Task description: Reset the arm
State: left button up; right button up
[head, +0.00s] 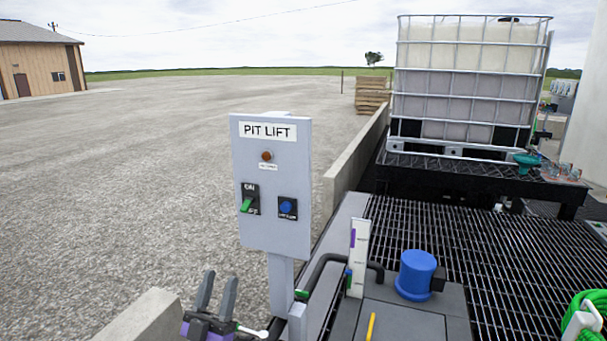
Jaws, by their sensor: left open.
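My left gripper (216,296) shows at the bottom of the head view, left of the post of the grey control box. Its two dark fingers point up and stand apart, with nothing between them. Its purple and dark body is partly cut off by the bottom edge. The right gripper is not in view.
A black pipe (318,268), a white gauge board (358,255) and a blue motor (415,272) stand right of the post. A metal grating (480,250) leads to a caged tote (470,85). A green hose (588,312) lies bottom right. Concrete walls (350,163) edge open gravel.

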pick_arm(q)
jog(key=w+d+f+n+g+p, duration=0.1)
jog(key=w+d+f+g, duration=0.15)
jog(key=f, duration=0.25)
jog(key=w+d+f+g+p, duration=0.1)
jog(key=w+d+f+g, duration=0.15)
jog(key=f, duration=0.25)
jog(key=s+d+f+n+g+y+p, duration=0.1)
jog(key=s+d+f+g, duration=0.15)
jog(key=f, duration=0.35)
jog(key=s+d+f+g+p, duration=0.1)
jog(key=d+f+g, duration=0.1)
jog(key=f+g, duration=0.3)
jog(key=s+d+f+n+g+y+p, duration=0.1)
jog(key=s+d+f+g, duration=0.1)
jog(key=f, duration=0.5)
jog(key=s+a+f+n+g+y+p, duration=0.1)
jog(key=s+f+g, duration=0.5)
jog(key=s, duration=0.6)
jog(key=s+a+f+n+g+y+p, duration=0.2)
jog(key=s+f+g, duration=0.3)
jog(key=s+f, duration=0.4)
jog(key=s+a, duration=0.1)
jog(key=s, duration=0.1)
jog(key=shift+s+f+n+g+y+p, duration=0.3)
jog(key=shift+s+f+n+g, duration=0.05)
jog(key=shift+s+f+n, duration=0.05)
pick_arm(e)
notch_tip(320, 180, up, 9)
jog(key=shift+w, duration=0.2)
